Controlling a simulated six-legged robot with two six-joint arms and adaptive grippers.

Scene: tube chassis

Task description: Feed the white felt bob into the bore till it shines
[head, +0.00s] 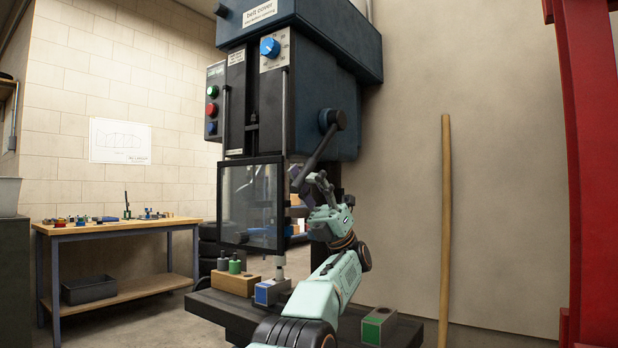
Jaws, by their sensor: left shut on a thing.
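The drill press spindle (280,265) comes down below the clear guard (248,205) and meets the top of a grey block with a blue face (268,292). I cannot make out the white felt bob clearly, nor how far it sits in the bore. My left gripper (316,182) is shut on the lower end of the dark feed lever (313,155), which slants down from its hub to the left. My right gripper is not in view.
A wooden holder (232,284) with green and dark bobs stands left of the block. A grey block with a green face (378,326) is at the table's right. A workbench (110,229) with small parts is at the left. A wooden pole (445,230) leans on the wall.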

